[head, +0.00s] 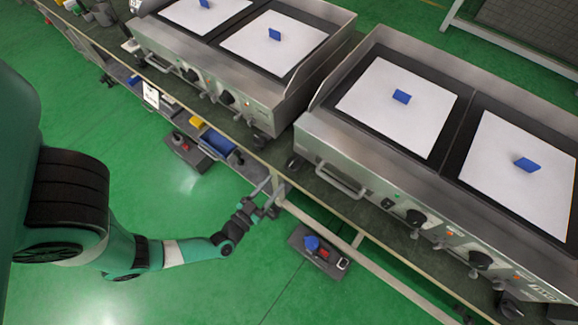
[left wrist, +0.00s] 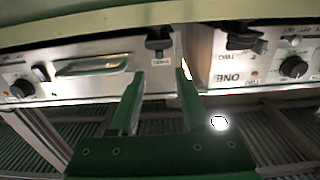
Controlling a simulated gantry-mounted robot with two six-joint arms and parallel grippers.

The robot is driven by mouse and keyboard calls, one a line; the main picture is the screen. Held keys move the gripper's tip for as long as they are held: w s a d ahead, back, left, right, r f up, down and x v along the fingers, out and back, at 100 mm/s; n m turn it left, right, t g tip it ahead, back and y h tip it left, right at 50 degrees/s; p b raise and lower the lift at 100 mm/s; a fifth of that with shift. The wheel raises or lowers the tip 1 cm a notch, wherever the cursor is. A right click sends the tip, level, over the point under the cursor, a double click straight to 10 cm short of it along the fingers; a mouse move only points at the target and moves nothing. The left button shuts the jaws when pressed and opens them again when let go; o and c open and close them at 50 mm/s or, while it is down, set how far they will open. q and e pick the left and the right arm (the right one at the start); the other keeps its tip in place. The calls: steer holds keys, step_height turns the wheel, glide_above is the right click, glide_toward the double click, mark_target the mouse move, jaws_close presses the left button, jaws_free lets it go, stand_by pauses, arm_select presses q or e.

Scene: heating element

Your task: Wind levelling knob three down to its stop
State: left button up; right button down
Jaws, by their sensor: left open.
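My left gripper (head: 267,199) is open and empty at the front edge of the bench, near the gap between two steel griddles. In the left wrist view its two green fingers (left wrist: 160,76) stand apart. Beyond and above the fingertips is a black knob (left wrist: 160,40) with a small label below it, too small to read surely. Another black knob (left wrist: 245,40) is at the right, near plates marked ONE and TWO. In the head view a dark foot or knob (head: 293,163) shows at the right griddle's near left corner. I cannot tell which is knob three. My right gripper is not in view.
The right griddle (head: 345,135) and left griddle (head: 300,85) stand on the bench, with handles and control dials along their fronts. A blue bin (head: 217,143) sits on a lower shelf. A grey box (head: 318,252) with a blue item lies below.

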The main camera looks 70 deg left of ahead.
mark_target(289, 167)
arm_select(q)
steer(key=b+x, duration=0.3)
steer(key=x, duration=0.6)
steer(key=shift+c, duration=0.3)
jaws_close()
